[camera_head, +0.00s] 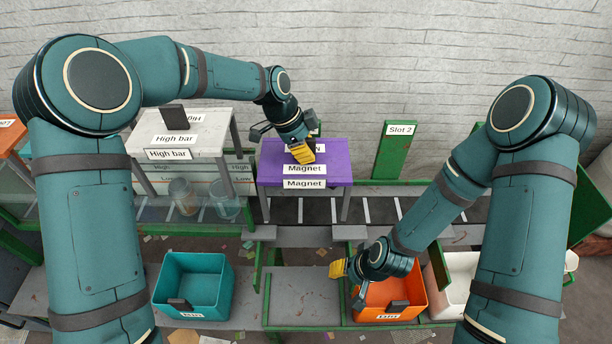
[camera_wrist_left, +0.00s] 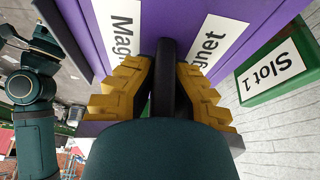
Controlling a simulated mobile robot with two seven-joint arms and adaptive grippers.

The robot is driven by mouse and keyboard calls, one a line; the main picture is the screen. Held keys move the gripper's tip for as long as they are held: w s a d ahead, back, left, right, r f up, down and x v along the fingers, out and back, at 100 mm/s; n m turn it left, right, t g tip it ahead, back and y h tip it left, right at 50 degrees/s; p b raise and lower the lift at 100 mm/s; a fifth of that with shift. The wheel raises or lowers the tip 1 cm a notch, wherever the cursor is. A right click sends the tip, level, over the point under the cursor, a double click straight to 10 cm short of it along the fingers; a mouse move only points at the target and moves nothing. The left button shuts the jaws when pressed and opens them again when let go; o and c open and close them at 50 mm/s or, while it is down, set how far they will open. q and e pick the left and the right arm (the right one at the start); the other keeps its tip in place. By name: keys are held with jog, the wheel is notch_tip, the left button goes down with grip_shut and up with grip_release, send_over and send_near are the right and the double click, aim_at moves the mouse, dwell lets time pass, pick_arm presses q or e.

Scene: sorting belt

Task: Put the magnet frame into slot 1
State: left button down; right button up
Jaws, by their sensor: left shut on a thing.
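The magnet frame (camera_head: 335,174) is a purple-topped table on grey legs with white "Magnet" labels, in the middle of the head view over the belt. My left gripper (camera_head: 303,154) is shut on the black upright handle on its top. The left wrist view shows the yellow fingers on both sides of this handle (camera_wrist_left: 166,75), with the purple top (camera_wrist_left: 90,45) behind. A green "Slot 1" sign (camera_wrist_left: 270,75) shows beside the frame there. I cannot tell whether the frame's legs bear on anything. My right gripper (camera_head: 340,268) is apart, near the orange bin; its jaw opening is unclear.
A white "High bar" frame (camera_head: 150,130) with a black handle stands to the left. A green "Slot 2" post (camera_head: 396,155) stands to the right behind the belt (camera_head: 380,210). A teal bin (camera_head: 222,285), an orange bin (camera_head: 415,290) and a white bin (camera_head: 455,275) stand in front.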

pick_arm(q)
notch_tip(320, 180, down, 5)
jog(key=shift+f, duration=0.15)
jog(key=shift+w+f, duration=0.15)
jog(key=shift+f, duration=0.2)
jog(key=c, duration=1.1)
grip_release()
jog(key=shift+f, duration=0.1)
jog(key=shift+c, duration=0.2)
jog(key=shift+r, duration=0.25)
jog(key=v, duration=1.1)
jog(key=shift+a+r, duration=0.15)
jog(key=shift+r, duration=0.25)
